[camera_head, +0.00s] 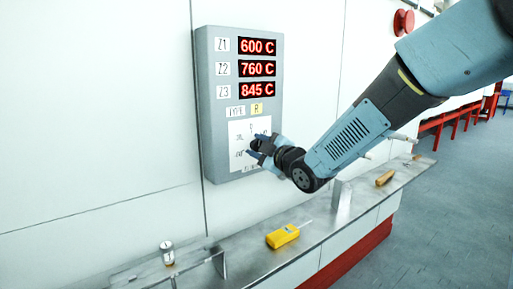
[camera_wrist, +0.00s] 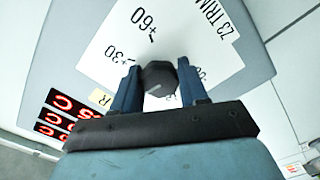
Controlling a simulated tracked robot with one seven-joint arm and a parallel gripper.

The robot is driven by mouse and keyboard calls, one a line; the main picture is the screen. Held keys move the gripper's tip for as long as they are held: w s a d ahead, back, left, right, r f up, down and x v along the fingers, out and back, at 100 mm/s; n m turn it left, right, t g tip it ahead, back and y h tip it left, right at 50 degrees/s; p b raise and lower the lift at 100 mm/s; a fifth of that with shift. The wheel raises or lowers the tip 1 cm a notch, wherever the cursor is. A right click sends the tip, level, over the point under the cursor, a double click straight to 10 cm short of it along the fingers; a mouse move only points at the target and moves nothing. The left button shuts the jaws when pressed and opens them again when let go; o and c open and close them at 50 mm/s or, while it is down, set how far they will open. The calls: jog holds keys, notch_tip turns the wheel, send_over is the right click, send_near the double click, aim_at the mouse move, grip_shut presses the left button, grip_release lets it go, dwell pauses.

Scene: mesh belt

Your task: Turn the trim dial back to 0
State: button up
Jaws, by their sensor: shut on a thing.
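The trim dial (camera_wrist: 159,78) is a small dark faceted knob with a pale pointer line, on a white scale plate (camera_wrist: 110,58) marked "Z3 TRIM", "+30" and "+60". In the wrist view my gripper (camera_wrist: 160,84) has its two blue fingers on either side of the knob, shut on it. The pointer line slants across the knob; I cannot tell which mark it meets, and the zero mark is not readable. In the head view my gripper (camera_head: 258,148) is at the lower part of the grey panel (camera_head: 207,120), and it hides the dial.
The panel displays (camera_head: 257,68) read 600 C, 760 C and 845 C, above a yellow "R" tag (camera_head: 256,108). A metal ledge (camera_head: 245,262) below holds a yellow handheld device (camera_head: 283,236), a small round gauge (camera_head: 167,252) and a tan block (camera_head: 385,177).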

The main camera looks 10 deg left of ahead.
jog(key=shift+f+n, duration=0.2)
jog(key=shift+n, duration=0.6)
jog(key=o, duration=0.6)
jog(key=shift+s, duration=0.1)
jog(key=o, duration=0.5)
jog(key=shift+r, duration=0.1)
jog(key=shift+c, duration=0.2)
jog(key=v, duration=1.3)
jog(key=shift+s+d, duration=0.2)
jog(key=shift+d, duration=0.2)
